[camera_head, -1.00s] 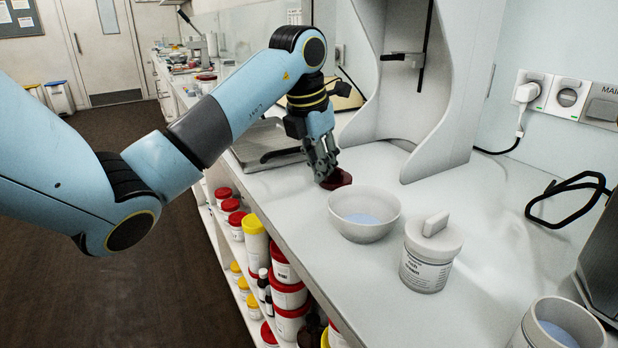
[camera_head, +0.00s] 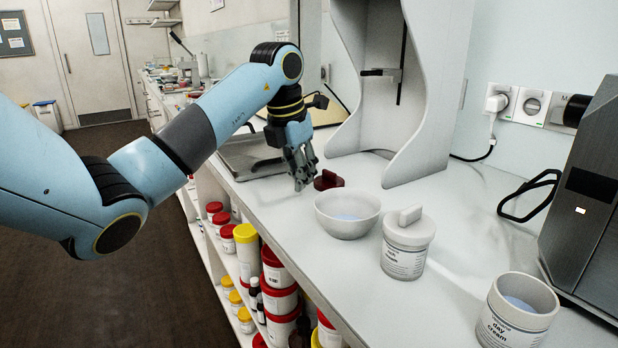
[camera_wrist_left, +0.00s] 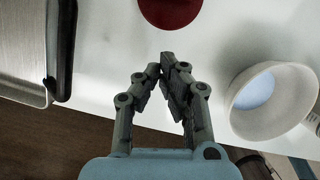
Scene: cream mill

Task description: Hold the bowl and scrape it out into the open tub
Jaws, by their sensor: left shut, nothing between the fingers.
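The bowl (camera_head: 347,222) is white and stands upright on the bench with pale bluish content in it. In the left wrist view the bowl (camera_wrist_left: 290,118) is to the right of the fingers. The open tub (camera_head: 517,312), labelled "day cream", stands at the front right with pale bluish content inside. A dark red object (camera_head: 328,180) lies behind the bowl; it shows as a red disc in the left wrist view (camera_wrist_left: 170,8). My left gripper (camera_head: 301,186) is shut and empty, left of the red object and apart from the bowl. My right gripper is out of view.
A lidded white tub (camera_head: 405,258) stands between the bowl and the open tub. A tall white stand (camera_head: 440,140) rises behind. A metal tray (camera_head: 245,158) is left of my gripper. A grey machine (camera_head: 590,220) is at the right. Shelves of tubs sit below the bench edge.

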